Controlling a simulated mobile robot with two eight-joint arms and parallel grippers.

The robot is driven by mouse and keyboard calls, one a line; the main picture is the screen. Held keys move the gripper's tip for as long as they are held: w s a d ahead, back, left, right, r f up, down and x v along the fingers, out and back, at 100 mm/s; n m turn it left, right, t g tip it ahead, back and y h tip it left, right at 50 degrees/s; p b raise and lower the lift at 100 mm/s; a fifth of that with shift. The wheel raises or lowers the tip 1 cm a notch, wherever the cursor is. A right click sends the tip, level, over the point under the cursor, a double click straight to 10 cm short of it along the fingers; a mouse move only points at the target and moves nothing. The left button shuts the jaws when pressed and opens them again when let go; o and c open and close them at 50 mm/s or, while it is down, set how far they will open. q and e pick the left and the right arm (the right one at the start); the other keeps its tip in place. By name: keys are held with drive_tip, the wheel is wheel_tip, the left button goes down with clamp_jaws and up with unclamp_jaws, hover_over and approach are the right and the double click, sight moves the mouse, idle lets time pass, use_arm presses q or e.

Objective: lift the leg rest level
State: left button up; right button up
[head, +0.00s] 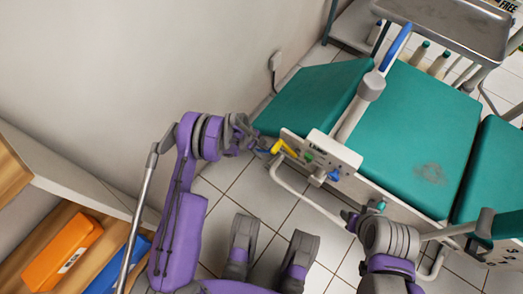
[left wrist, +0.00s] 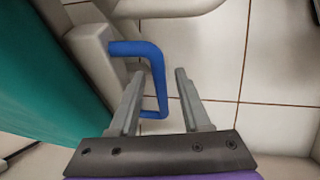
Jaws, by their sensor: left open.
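The leg rest (head: 312,97) is the green padded panel at the left end of the chair in the head view. It slopes down toward the wall, out of line with the flat green seat (head: 420,130). A blue U-shaped handle (left wrist: 157,62) shows in the left wrist view, fixed to a pale frame beside green padding. My left gripper (head: 262,148) is open beside the chair's end, close to a yellow lever (head: 286,148). In the left wrist view the blue handle lies partly between its fingers, not gripped. My right gripper (head: 366,213) is by the chair's side; its fingers are unclear.
A pale side plate (head: 325,153) carries the yellow lever and coloured knobs. A metal tray (head: 455,25) overhangs the far side. A shelf with an orange box (head: 62,252) stands at lower left. Tiled floor (head: 265,195) lies open below my left gripper.

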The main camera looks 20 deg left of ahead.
use_arm(q)
clamp_jaws()
idle(1.3)
